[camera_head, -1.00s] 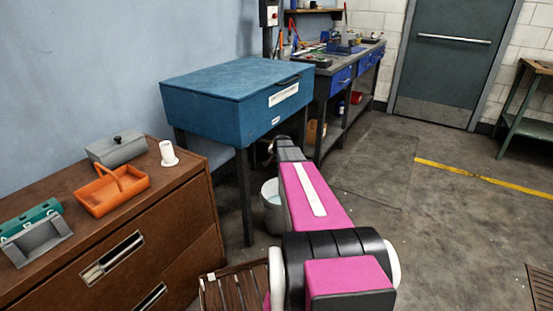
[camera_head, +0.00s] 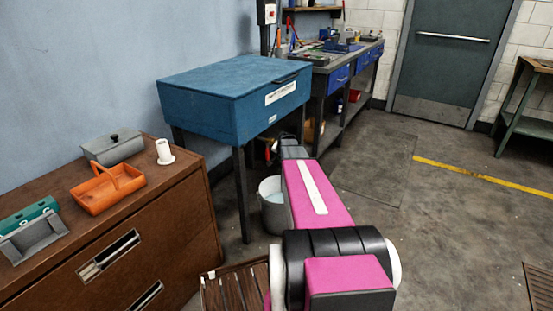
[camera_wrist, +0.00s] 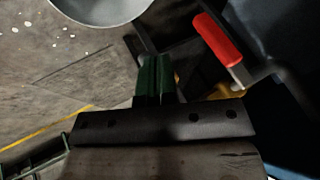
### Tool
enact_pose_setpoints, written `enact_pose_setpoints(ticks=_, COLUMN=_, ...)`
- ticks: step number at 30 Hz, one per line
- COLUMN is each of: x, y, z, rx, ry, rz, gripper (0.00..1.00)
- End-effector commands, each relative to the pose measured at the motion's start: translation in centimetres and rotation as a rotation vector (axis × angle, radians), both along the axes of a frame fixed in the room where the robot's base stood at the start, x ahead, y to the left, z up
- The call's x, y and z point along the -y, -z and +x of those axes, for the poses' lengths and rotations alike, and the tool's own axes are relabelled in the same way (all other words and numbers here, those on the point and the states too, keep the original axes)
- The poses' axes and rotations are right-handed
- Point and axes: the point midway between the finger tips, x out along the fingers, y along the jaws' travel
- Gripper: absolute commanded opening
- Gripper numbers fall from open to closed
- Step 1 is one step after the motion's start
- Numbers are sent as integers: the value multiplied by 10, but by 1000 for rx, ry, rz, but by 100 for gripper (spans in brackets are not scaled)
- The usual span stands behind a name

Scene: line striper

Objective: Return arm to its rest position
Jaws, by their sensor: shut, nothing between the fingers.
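My arm, with pink covers and dark joints, stretches forward from the bottom middle of the head view. Its far end is beside the blue desk's front leg, above a grey bucket (camera_head: 273,212); the gripper is mostly hidden there. In the wrist view my gripper (camera_wrist: 154,78) shows as two dark green fingers pressed together with nothing between them. The bucket (camera_wrist: 100,12) lies beyond the fingertips at the top left. A red-handled thing (camera_wrist: 218,38) is at the upper right, apart from the fingers.
The blue desk (camera_head: 232,95) is close by my arm's far end. A brown cabinet (camera_head: 190,190) at left carries an orange tray (camera_head: 107,190), a grey lidded box (camera_head: 113,148) and a white spool (camera_head: 164,152). A slatted crate (camera_head: 237,285) sits low beside my arm. Floor at right is open.

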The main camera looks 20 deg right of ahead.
Motion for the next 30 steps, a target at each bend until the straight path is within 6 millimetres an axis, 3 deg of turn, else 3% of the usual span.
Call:
enact_pose_setpoints(ticks=3, x=2, y=-22, z=-22, rx=1, ry=2, rz=-1, gripper=0)
enact_pose_setpoints(ticks=9, x=5, y=-48, z=-43, rx=1, ry=0, rz=-1, gripper=0)
enact_pose_setpoints(ticks=17, x=2, y=-54, z=-52, rx=-6, ry=-8, rz=-3, gripper=0)
enact_pose_setpoints(ticks=20, x=-18, y=-50, z=-66, rx=-38, ry=-51, rz=-14, gripper=0)
enact_pose_setpoints(ticks=23, x=-59, y=-41, z=-95, rx=-105, ry=-147, rz=-41, gripper=0)
enact_pose_setpoints(ticks=30, x=-168, y=-18, z=-202, rx=-333, ry=-475, rz=-138, gripper=0)
